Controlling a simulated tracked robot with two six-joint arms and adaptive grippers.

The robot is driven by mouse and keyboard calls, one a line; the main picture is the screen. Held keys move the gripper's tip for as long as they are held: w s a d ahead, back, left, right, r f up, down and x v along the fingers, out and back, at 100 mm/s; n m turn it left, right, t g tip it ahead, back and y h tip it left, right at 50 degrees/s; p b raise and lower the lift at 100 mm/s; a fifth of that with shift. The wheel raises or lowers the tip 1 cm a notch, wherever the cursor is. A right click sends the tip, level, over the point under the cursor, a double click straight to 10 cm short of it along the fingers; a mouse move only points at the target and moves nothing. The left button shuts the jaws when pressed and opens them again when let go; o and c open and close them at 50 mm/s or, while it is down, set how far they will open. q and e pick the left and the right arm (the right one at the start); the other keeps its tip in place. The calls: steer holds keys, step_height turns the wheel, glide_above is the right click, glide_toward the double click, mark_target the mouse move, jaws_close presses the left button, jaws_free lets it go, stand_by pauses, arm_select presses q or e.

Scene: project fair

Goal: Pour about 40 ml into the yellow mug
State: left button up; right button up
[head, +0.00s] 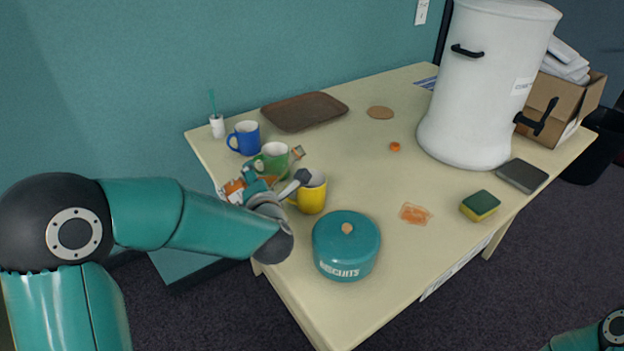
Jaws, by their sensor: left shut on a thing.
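The yellow mug (312,198) stands upright on the table, partly covered by a grey part of my left gripper. My left gripper (250,187) is at the table's left edge, just left of the yellow mug and in front of the green mug (273,157). It is shut on an orange-and-white thing (234,190), mostly hidden by the gripper, so its shape and tilt are unclear. The inside of the yellow mug is hidden, and no stream of liquid shows. My right gripper is out of view; only part of my right arm shows at the bottom right corner.
A teal biscuit tin (346,250) stands close in front of the yellow mug. A blue mug (246,137), white pot (217,126) and brown tray (303,112) are behind. A large white urn (480,90), sponge (480,206) and orange packet (415,213) are right. Mid-table is mostly clear.

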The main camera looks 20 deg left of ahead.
mark_target(275, 160)
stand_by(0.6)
arm_select(q)
steer(key=shift+w+d+n+b, duration=0.1)
steer(key=shift+n+b, duration=0.2)
steer(key=shift+b, duration=0.6)
steer(key=n+b, duration=0.1)
steer(key=b, duration=0.3)
steer(key=w+d+n+t+b, duration=0.1)
steer(key=n+b, duration=0.1)
steer(key=b, duration=0.3)
steer(key=w+d+r+n+b, duration=0.1)
steer(key=b, duration=0.3)
steer(key=shift+d+n+t+h+b, duration=0.1)
steer(key=shift+n+t+h+b, duration=0.3)
steer(key=r+n+b, duration=0.1)
steer(key=b, duration=0.1)
steer(key=r+n+t+b, duration=0.1)
steer(key=b, duration=0.1)
steer(key=r+n+b, duration=0.1)
steer(key=b, duration=0.1)
steer(key=shift+w+d+r+n, duration=0.2)
steer(key=shift+d+r+n, duration=0.05)
steer(key=shift+d+n, duration=0.15)
steer(key=shift+w+r+n+t+b, duration=0.1)
steer(key=shift+r+n+t+b, duration=0.4)
steer(key=shift+b, duration=0.55)
steer(key=shift+d+r, duration=0.1)
steer(key=shift+r, duration=0.15)
